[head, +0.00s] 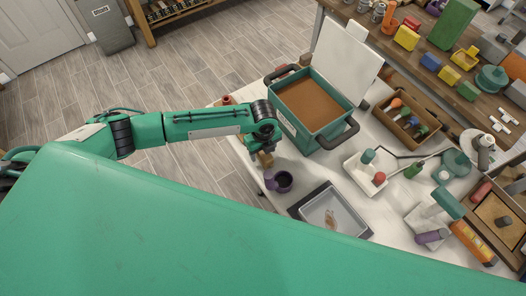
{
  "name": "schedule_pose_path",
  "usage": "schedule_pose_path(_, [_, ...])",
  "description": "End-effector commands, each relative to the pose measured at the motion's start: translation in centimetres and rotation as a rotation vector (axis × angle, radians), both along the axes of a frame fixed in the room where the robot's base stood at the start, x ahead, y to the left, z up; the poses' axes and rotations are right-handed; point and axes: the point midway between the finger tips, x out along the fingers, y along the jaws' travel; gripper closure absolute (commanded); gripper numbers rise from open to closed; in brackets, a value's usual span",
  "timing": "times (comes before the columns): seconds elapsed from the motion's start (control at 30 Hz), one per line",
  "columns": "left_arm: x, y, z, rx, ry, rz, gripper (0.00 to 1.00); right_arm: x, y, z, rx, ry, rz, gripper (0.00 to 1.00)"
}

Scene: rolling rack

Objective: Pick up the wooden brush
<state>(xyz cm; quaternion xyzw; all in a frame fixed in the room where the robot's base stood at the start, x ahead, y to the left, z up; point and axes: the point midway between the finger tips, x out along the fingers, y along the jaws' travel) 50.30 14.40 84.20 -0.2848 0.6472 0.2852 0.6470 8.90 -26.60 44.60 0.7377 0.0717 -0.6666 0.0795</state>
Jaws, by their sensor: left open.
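My left arm reaches in from the left, and my left gripper (260,152) points down over the near-left edge of the white table (300,170). It is open. A small tan, wood-coloured piece (265,159) shows right at the gripper; it may be the wooden brush, but it is too small and partly covered to be sure. I cannot tell whether the fingers touch it. My right gripper is not in view.
A green box with brown contents (317,125) stands just right of the gripper. A dark purple cup (284,182) and a grey tray (309,208) lie nearer. Boxes, tools and bottles crowd the right side. My large green body part fills the foreground.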

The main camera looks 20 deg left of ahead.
Motion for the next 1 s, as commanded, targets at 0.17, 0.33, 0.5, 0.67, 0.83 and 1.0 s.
schedule_pose_path(0.17, [0.0,0.0,-1.7,0.000,0.001,0.000,0.42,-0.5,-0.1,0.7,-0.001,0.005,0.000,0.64])
schedule_pose_path(0.33, [0.0,-0.1,-2.1,-0.001,-0.001,-0.001,0.42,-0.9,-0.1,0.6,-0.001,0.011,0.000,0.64])
schedule_pose_path(0.5, [0.0,0.0,-2.1,-0.001,-0.001,-0.001,0.56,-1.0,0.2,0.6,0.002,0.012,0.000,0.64])
schedule_pose_path(0.67, [0.0,0.0,-2.0,-0.001,-0.001,0.000,0.87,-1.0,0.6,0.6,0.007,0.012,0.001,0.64])
schedule_pose_path(0.83, [0.0,0.0,-2.0,-0.001,-0.001,0.000,0.94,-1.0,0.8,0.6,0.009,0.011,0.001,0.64])
schedule_pose_path(1.0, [0.1,0.0,-1.8,-0.001,-0.001,0.000,0.94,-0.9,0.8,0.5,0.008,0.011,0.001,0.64])
